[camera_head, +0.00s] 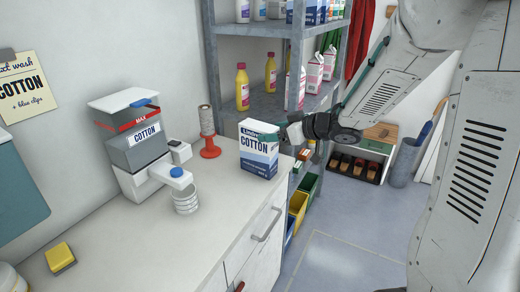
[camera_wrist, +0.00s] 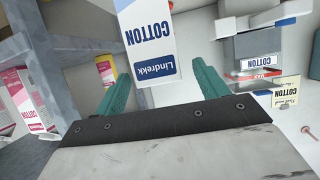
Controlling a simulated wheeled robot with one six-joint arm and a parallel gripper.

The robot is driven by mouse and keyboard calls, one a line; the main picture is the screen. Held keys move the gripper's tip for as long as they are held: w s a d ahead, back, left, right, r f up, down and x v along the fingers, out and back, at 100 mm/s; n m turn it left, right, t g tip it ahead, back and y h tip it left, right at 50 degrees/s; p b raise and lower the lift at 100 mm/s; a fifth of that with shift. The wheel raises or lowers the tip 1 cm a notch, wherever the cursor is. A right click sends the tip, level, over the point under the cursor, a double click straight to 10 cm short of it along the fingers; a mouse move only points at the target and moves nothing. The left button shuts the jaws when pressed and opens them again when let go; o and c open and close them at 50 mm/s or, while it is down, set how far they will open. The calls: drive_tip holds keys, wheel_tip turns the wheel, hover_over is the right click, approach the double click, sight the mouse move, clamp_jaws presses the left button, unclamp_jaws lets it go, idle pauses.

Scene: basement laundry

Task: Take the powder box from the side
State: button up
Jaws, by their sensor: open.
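The powder box (camera_head: 259,158) is white and blue, labelled COTTON, and stands upright near the right edge of the counter. My gripper (camera_head: 278,132) comes in from the right at the height of the box's upper part. In the wrist view the box (camera_wrist: 147,38) appears upside down, ahead of and roughly between the two teal fingers of my gripper (camera_wrist: 160,72). The fingers are open and apart, and nothing is held. Whether a fingertip touches the box is hard to tell. The box's far end is cut off by the wrist view's top edge.
A grey shelf (camera_head: 262,103) with bottles and cartons rises behind my gripper. A yellow sponge (camera_head: 60,257) lies front left.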

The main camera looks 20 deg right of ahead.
sight(259, 149)
drive_tip(key=x, duration=0.5)
drive_tip(key=shift+d+f, duration=0.1)
drive_tip(key=shift+f, duration=0.3)
clamp_jaws()
